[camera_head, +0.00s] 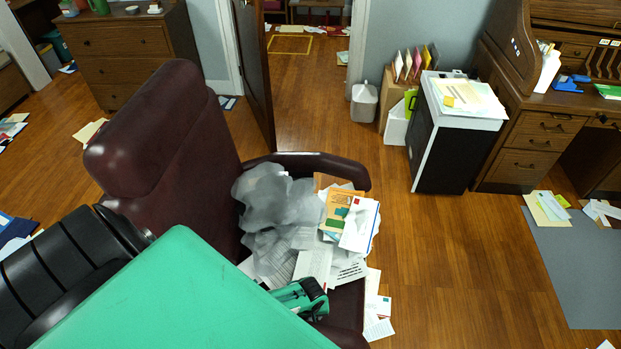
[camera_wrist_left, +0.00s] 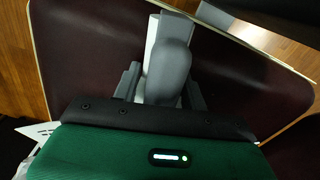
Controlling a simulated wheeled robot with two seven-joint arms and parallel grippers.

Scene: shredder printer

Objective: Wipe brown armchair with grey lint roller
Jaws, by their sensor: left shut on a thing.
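The brown armchair (camera_head: 165,130) stands left of centre in the head view, dark reddish-brown, with its seat mostly covered. My left gripper (camera_head: 305,297) is low over the front of the seat, partly hidden by my green arm. In the left wrist view the gripper (camera_wrist_left: 162,88) is shut on the grey lint roller (camera_wrist_left: 172,62), which points away from the palm. The dark armchair surface (camera_wrist_left: 85,60) spreads behind the roller. I cannot tell whether the roller touches it. The roller cannot be made out in the head view. My right gripper is not in view.
A crumpled grey translucent bag (camera_head: 275,205) and several papers and envelopes (camera_head: 358,225) lie on the seat. A black-and-white shredder (camera_head: 440,150) and a wooden desk (camera_head: 530,150) stand at right. More papers (camera_head: 378,325) lie beside the chair. Open floor (camera_head: 450,260) lies right of it.

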